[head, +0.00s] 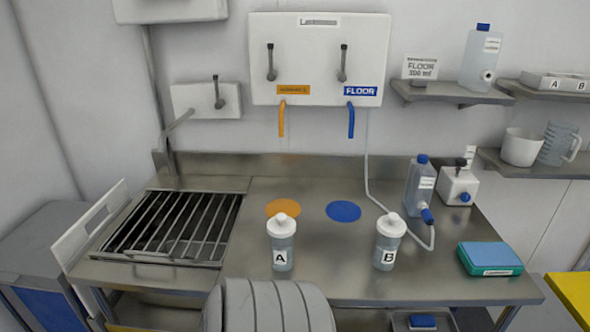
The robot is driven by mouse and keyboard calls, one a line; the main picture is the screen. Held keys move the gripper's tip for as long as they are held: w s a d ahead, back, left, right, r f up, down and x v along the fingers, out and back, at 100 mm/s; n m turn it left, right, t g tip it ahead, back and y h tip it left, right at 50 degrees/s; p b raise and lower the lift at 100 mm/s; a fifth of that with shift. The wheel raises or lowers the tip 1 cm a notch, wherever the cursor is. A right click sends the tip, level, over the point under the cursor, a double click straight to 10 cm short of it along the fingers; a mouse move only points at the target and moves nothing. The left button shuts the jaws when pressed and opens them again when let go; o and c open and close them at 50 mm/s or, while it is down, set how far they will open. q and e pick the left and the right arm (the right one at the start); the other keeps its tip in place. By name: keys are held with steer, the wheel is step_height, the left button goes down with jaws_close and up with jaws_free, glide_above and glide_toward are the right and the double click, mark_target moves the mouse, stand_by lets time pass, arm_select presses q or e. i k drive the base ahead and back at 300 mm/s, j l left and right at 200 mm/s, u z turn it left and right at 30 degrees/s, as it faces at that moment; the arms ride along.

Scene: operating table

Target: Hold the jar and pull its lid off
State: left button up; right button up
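Two clear grey jars with white domed, knobbed lids stand upright near the front of the steel table (330,268). Jar A (281,258) is left of centre, and its white lid (282,224) sits on top. Jar B (386,255) is to its right, and its white lid (391,225) is also on. The two jars stand apart from each other. Neither of my grippers shows in the head view, and nothing is holding either jar.
A grate (175,225) fills the table's left part. An orange disc (283,208) and a blue disc (343,211) lie behind the jars. A blue-capped bottle (420,186) with a tube, a white pump box (457,187) and a teal case (490,259) stand to the right.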

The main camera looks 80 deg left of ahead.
mark_target(282, 250)
steer(key=k+l+u, duration=0.1)
steer(key=u, duration=0.3)
steer(key=k+u, duration=0.1)
steer(key=u, duration=0.3)
steer(key=k+l+u, duration=0.1)
steer(key=u, duration=0.3)
steer(key=k+u, duration=0.1)
steer(key=u, duration=0.3)
steer(key=k+u, duration=0.1)
steer(key=u, duration=0.3)
